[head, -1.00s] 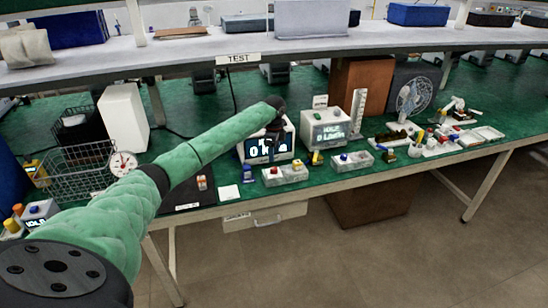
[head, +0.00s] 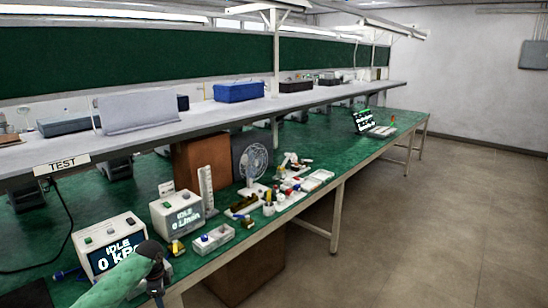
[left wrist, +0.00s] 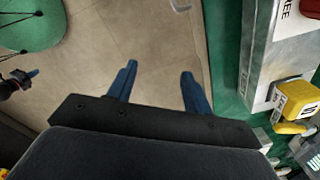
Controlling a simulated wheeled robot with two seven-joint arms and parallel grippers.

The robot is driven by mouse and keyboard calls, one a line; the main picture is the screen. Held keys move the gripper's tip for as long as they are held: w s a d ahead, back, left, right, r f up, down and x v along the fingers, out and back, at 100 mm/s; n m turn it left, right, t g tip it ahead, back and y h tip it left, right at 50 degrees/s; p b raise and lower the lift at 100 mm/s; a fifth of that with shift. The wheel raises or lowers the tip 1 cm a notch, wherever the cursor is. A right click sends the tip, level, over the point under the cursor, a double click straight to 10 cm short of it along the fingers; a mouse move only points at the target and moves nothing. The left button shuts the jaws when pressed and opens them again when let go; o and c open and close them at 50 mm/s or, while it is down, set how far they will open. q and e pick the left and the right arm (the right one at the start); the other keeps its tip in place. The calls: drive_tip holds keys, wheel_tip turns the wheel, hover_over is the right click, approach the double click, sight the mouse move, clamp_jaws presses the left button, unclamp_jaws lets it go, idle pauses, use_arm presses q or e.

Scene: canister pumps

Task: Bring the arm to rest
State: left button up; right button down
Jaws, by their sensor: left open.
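My left arm (head: 115,284) enters the head view at the bottom left, green with a dark wrist, low in front of the table's near edge. Its fingers are not clear there. In the left wrist view, my left gripper (left wrist: 156,76) is open and empty, its two blue fingers apart over bare floor beside the table edge. At the left edge of that view, a dark part with a blue tip (left wrist: 18,82) below a green shell looks like my right gripper; its jaws cannot be made out.
The green table (head: 330,163) holds a kPa display box (head: 104,240), an L/min display box (head: 177,212), a grey tray (head: 213,239) and a fan (head: 254,163). A yellow block (left wrist: 294,95) lies close to the right of my left gripper. The floor (head: 400,225) at right is clear.

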use_arm(q)
drive_tip(key=s+d+f+n+t, duration=0.1)
drive_tip(key=s+d+f, duration=0.2)
drive_tip(key=s+d, duration=0.35)
drive_tip(key=s+d+f+n+h, duration=0.1)
drive_tip(key=s+d+f+n, duration=0.15)
drive_tip(key=s+d, duration=0.45)
drive_tip(key=s+d+f+t, duration=0.1)
drive_tip(key=s+d+f, duration=0.2)
drive_tip(key=s+d, duration=0.35)
drive_tip(key=s+a+r+n+t, duration=0.1)
drive_tip(key=s+r+n, duration=0.3)
drive_tip(key=s, duration=0.9)
drive_tip(key=s+a+r+n, duration=0.1)
drive_tip(key=s+r+n, duration=0.3)
drive_tip(key=s, duration=0.8)
wheel_tip(320, 180, down, 27)
drive_tip(key=w+d+n, duration=0.1)
drive_tip(key=d, duration=0.1)
drive_tip(key=s+f, duration=0.3)
drive_tip(key=f, duration=0.6)
drive_tip(key=s+f+g, duration=0.1)
drive_tip(key=s+f, duration=0.2)
drive_tip(key=f, duration=0.7)
drive_tip(key=shift+s+d+f+g, duration=0.25)
drive_tip(key=shift+s+g, duration=0.05)
drive_tip(key=shift+s, duration=0.05)
